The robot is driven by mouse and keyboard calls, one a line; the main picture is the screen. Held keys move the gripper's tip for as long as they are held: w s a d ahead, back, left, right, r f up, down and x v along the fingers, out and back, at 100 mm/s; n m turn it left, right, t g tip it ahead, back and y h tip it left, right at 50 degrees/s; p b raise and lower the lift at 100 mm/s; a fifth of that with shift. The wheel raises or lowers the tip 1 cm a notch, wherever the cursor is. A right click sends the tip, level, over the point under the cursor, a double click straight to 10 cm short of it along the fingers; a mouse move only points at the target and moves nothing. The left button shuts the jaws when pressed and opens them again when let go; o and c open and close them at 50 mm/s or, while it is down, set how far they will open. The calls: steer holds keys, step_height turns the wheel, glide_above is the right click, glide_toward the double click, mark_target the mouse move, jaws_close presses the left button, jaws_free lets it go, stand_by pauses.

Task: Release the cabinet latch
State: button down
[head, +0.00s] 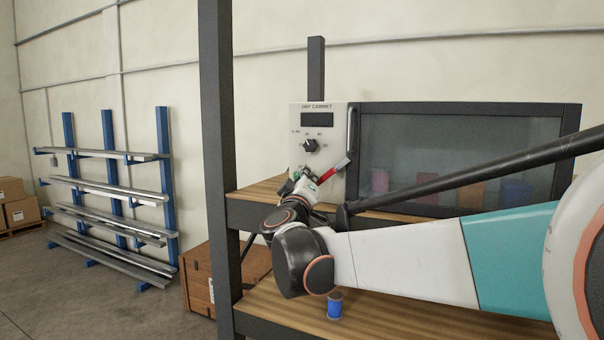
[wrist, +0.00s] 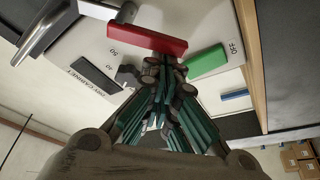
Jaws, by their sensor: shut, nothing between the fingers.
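The dry cabinet (head: 300,120) stands on a wooden shelf, its dark glass door (head: 450,150) looking closed. A red latch piece (head: 338,169) sits by the lower end of the door handle (head: 351,132). In the wrist view the red latch (wrist: 147,40) lies across a grey mount, just beyond my fingertips. A green block (wrist: 207,62) is to its right on the panel. My gripper (head: 312,180) is shut and empty in front of the lower panel; in the wrist view its fingertips (wrist: 165,64) are close under the latch. I cannot tell whether they touch.
A black knob (head: 310,146) and a dark display (head: 317,120) are on the panel above my gripper. A dark upright post (head: 217,170) stands left of the cabinet. A blue spool (head: 335,304) is on the lower shelf (head: 290,305). Blurred coloured items show behind the glass.

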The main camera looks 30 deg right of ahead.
steer(key=f+n, duration=0.1)
steer(key=n, duration=0.1)
steer(key=s+n+y, duration=0.1)
steer(key=n, duration=0.1)
steer(key=d+f+n+y, duration=0.1)
steer(key=shift+s+f+n, duration=0.3)
steer(key=shift+f+n, duration=0.05)
steer(key=shift+n, duration=0.05)
steer(key=w+a+r, duration=0.1)
steer(key=w+a, duration=0.2)
steer(key=r+b+v, duration=0.1)
steer(key=v, duration=0.8)
steer(key=shift+s+f, duration=0.3)
steer(key=shift+s, duration=0.05)
